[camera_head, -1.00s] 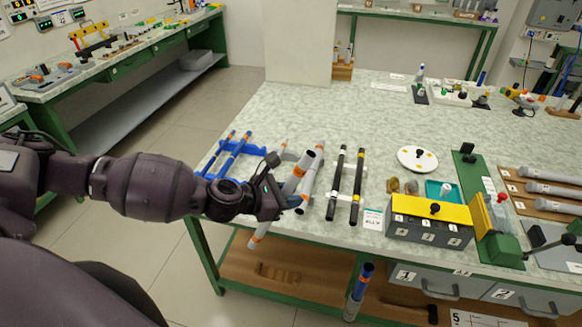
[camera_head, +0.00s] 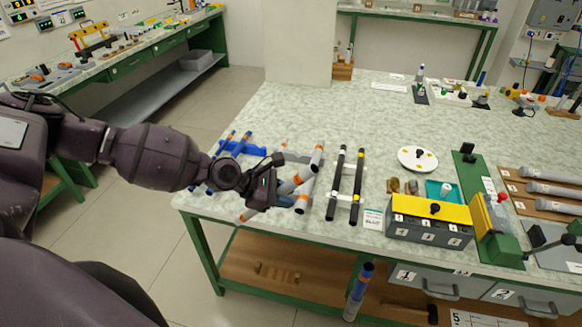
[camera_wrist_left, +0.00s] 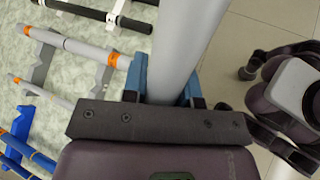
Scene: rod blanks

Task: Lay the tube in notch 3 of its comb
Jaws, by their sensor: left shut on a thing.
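My left gripper (camera_head: 284,196), with blue fingertips, is shut on a light grey tube (camera_wrist_left: 182,45). A thinner orange-banded rod (camera_wrist_left: 70,87) also lies there. The comb is partly hidden in the head view; notch numbers cannot be read. My right gripper is not in view.
A blue comb (camera_head: 250,149) with blue rods is left of the grey one. Two black rods (camera_head: 357,185) lie to the right. Farther right are a yellow-topped grey box (camera_head: 433,208) and a white disc (camera_head: 417,158).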

